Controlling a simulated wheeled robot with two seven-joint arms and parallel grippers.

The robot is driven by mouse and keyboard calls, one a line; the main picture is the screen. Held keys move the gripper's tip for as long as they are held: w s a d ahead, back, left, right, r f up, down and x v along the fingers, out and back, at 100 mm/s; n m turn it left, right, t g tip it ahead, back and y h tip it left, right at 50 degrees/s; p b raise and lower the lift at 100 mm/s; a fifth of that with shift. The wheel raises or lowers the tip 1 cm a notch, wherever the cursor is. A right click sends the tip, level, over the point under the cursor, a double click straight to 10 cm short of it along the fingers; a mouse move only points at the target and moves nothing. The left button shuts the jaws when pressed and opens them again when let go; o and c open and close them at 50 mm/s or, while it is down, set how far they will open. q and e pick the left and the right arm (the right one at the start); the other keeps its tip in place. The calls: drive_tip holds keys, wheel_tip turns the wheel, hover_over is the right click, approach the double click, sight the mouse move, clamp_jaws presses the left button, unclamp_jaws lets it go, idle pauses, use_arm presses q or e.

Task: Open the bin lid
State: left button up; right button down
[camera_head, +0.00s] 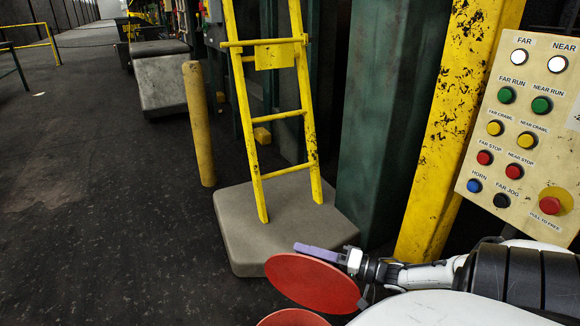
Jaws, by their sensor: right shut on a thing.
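A round red disc, which looks like the bin lid (312,285), is tilted at the bottom centre of the head view. A second red rounded shape, perhaps the bin (293,319), shows below it, cut off by the bottom edge. My right gripper (325,254) is at the upper right rim of the lid, with one purple finger lying above the rim. It is shut on the lid; its other finger is mostly hidden behind the disc. My left gripper is not in view.
A grey block (255,220) with a yellow ladder (272,110) stands just beyond the lid. A yellow post (199,125) is to the left. A button panel (545,130) and yellow column (440,170) are at right. Dark floor (100,200) at left is clear.

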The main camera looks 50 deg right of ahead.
drive_tip(key=shift+d+f, duration=0.15)
drive_tip(key=shift+d, duration=0.25)
drive_tip(key=c, duration=1.8)
unclamp_jaws()
drive_tip(key=shift+f, duration=0.1)
drive_tip(key=shift+c, duration=0.2)
drive_tip(key=shift+s, duration=0.1)
drive_tip(key=p+v, duration=0.1)
drive_tip(key=v, duration=0.9)
